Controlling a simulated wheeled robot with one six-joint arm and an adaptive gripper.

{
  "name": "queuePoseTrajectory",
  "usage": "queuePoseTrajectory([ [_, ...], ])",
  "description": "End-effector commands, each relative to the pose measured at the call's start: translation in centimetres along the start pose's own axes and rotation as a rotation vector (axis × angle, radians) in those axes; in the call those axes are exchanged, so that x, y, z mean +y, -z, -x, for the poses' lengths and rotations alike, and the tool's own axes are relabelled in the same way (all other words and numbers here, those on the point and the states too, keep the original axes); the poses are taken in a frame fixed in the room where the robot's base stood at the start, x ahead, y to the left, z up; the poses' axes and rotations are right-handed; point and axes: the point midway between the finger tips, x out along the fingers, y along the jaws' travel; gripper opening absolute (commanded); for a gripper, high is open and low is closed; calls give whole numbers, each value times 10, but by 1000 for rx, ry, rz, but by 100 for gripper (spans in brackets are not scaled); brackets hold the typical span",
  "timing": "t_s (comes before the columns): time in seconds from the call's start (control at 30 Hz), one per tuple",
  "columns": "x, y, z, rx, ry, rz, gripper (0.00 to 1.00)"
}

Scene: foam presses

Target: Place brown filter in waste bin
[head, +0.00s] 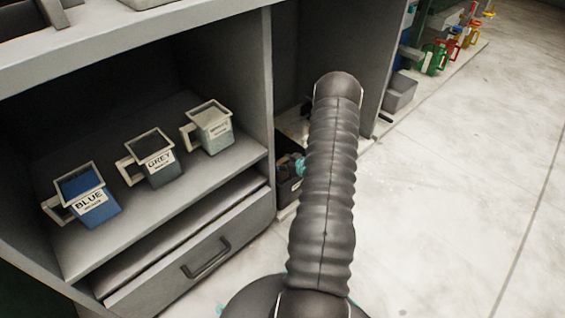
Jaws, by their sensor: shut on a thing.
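My dark ribbed arm reaches up the middle of the head view, toward the open compartment right of the shelf. My gripper does not show clearly; the arm seems to hide it. No brown filter can be made out. A dark open bin (286,190) stands low in that compartment, partly behind my arm. Something teal and brownish (288,166) shows at its opening, too small and covered to identify. I cannot tell whether this bin is the waste bin.
Three labelled jugs stand on the left shelf: blue (88,203), grey (154,158) and a pale one (211,128). A drawer (190,262) is below. A grey box (399,94) and several coloured jugs (436,57) are farther right. The floor (455,200) at right is clear.

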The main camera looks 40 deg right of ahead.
Motion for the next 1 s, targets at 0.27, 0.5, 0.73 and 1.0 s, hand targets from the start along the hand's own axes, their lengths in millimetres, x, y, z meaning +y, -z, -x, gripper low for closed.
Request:
queuePoseTrajectory([
  [0.27, 0, -5, -2, -4, 0, -1, 69],
  [0.5, -1, -8, -2, -7, 1, -2, 87],
  [0.73, -2, -6, 0, -9, 2, -3, 87],
  [1.0, 0, 5, 33, -6, -2, -5, 87],
])
